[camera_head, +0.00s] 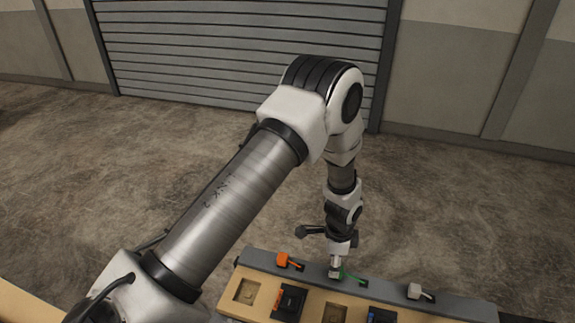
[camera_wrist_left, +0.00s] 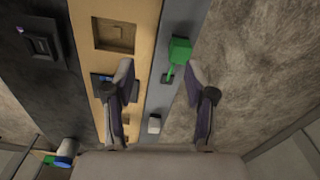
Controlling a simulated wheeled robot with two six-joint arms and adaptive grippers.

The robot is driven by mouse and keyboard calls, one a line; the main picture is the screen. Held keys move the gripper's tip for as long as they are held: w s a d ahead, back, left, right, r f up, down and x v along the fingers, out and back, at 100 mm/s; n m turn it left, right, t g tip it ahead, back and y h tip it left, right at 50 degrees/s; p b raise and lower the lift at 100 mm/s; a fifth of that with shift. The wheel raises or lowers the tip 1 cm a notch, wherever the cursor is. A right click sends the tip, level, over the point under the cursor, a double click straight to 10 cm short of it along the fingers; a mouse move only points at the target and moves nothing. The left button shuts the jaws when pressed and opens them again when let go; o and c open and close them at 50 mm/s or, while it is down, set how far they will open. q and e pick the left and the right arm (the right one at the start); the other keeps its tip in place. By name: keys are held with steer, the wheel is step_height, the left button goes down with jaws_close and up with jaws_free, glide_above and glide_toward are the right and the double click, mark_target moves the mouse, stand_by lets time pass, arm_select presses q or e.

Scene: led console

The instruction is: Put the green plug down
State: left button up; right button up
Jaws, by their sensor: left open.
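The green plug (camera_wrist_left: 180,50) lies on the grey strip (camera_wrist_left: 160,92) of the console, with its short green stem pointing down in the left wrist view. In the head view only part of the green plug (camera_head: 352,277) shows beside my left gripper (camera_head: 336,270), which points down at the strip. In the left wrist view the two fingers of my left gripper (camera_wrist_left: 160,76) stand wide apart with nothing held between them. The plug's head shows beyond the fingertips, nearer the right finger. I cannot tell whether finger and plug touch. My right gripper is not in view.
An orange plug (camera_head: 287,261) and a white plug (camera_head: 418,291) lie on the same grey strip, to either side. The wooden panel (camera_head: 262,307) in front has square recesses, a black block (camera_head: 289,302) and a blue part (camera_head: 381,316). Bare floor lies behind the console.

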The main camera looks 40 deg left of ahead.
arm_select(q)
steer(key=s+f+n, duration=0.2)
steer(key=s, duration=0.3)
steer(key=s+d+f+n, duration=0.1)
steer(key=s+f+n, duration=0.1)
steer(key=s, duration=0.3)
steer(key=s+f+n, duration=0.2)
steer(key=s+f, duration=0.1)
steer(key=s, duration=0.2)
steer(key=shift+d+f, duration=0.25)
steer(key=shift+f, duration=0.05)
steer(key=s+n, duration=0.5)
steer(key=s, duration=0.5)
steer(key=shift+s+r+n, duration=0.15)
steer(key=shift+s+n, duration=0.15)
steer(key=shift+s, duration=0.1)
steer(key=shift+w+d, duration=0.1)
